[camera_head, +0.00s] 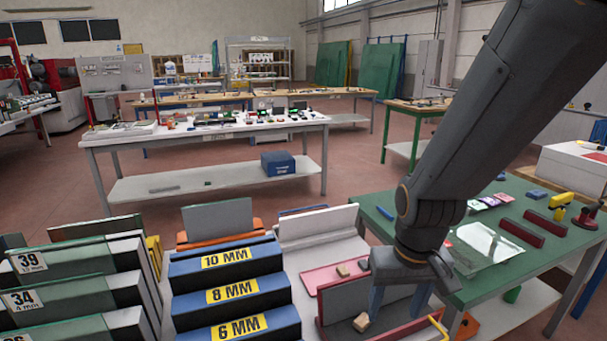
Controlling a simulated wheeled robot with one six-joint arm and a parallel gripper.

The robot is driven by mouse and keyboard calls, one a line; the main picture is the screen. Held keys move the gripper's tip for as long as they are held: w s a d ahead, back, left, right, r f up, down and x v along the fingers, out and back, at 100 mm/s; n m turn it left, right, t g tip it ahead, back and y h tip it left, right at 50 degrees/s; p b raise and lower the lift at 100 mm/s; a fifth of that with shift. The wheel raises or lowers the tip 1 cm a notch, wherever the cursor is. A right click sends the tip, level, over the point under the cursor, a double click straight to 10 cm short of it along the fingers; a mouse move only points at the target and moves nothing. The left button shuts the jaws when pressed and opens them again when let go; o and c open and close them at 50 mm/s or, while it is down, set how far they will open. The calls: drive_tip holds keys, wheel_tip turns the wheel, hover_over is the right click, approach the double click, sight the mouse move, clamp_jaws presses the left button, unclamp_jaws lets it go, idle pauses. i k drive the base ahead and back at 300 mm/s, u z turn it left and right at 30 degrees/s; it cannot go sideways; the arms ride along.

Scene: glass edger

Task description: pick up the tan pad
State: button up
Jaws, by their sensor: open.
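A small tan pad (361,322) lies at the lower right, in front of a grey upright panel in a dark red holder (324,325). A second small tan piece (342,270) lies on a pink tray (318,279) just behind, beside a small grey piece (363,264). My gripper (412,309) points down over the right part of the holder. It is open, with one finger just right of the nearer tan pad and the other further right. Nothing shows between the fingers. The gripper and arm hide part of the holder and the green table's near corner.
Blue stepped racks (228,292) and green numbered racks (70,285) stand to the left. A green table (520,262) with a clear glass sheet (482,247), dark red blocks and tools is at the right. Red floor (345,165) is open behind.

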sight(343, 272)
drive_tip(key=k, duration=1.3)
drive_tip(key=z, duration=0.55)
drive_tip(key=i, duration=0.6)
drive_tip(key=z, duration=0.5)
drive_tip(key=i, duration=0.7)
drive_tip(key=u, duration=0.8)
drive_tip(key=i, duration=0.7)
drive_tip(key=u, duration=0.85)
